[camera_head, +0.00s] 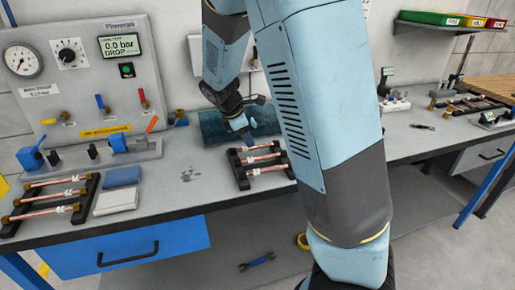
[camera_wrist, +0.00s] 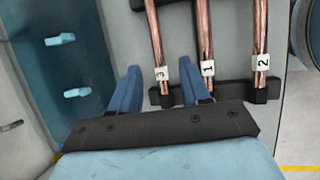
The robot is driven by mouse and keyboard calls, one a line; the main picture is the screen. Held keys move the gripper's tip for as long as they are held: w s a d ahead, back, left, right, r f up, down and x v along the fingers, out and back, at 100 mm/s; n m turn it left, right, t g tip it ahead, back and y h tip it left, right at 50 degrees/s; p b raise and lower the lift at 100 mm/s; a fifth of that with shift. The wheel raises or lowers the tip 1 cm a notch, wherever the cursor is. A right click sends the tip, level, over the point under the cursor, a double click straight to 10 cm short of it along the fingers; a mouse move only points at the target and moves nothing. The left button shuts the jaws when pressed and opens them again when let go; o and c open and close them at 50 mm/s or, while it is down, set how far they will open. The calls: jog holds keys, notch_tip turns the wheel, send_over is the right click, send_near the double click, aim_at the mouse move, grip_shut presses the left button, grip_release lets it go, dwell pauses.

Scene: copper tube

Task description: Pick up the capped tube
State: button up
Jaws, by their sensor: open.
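Copper tubes lie across a black rack (camera_head: 242,181) in the middle of the bench. In the wrist view, three tubes show: the tube labelled 3 (camera_wrist: 155,35), the tube labelled 1 (camera_wrist: 204,35) and the tube labelled 2 (camera_wrist: 261,30). Their far ends are out of that view, so I cannot tell which is capped. My gripper (camera_wrist: 160,73) is open and empty. Tube 3 and its label appear between the fingertips; tube 1 is just right of the right finger. No contact shows. In the head view, my gripper (camera_head: 243,128) is over the rack's back edge.
A teal mat (camera_head: 213,125) lies behind the rack, with two light blue pieces (camera_wrist: 60,39) on it in the wrist view. Another rack of tubes (camera_head: 50,197), a blue block (camera_head: 122,176) and a white block (camera_head: 116,201) are at left. A gauge panel (camera_head: 80,70) stands behind.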

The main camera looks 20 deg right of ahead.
aim_at(255, 147)
jog(key=shift+x, duration=2.5)
jog(key=shift+w+a, duration=0.15)
jog(key=shift+c, duration=0.3)
grip_shut()
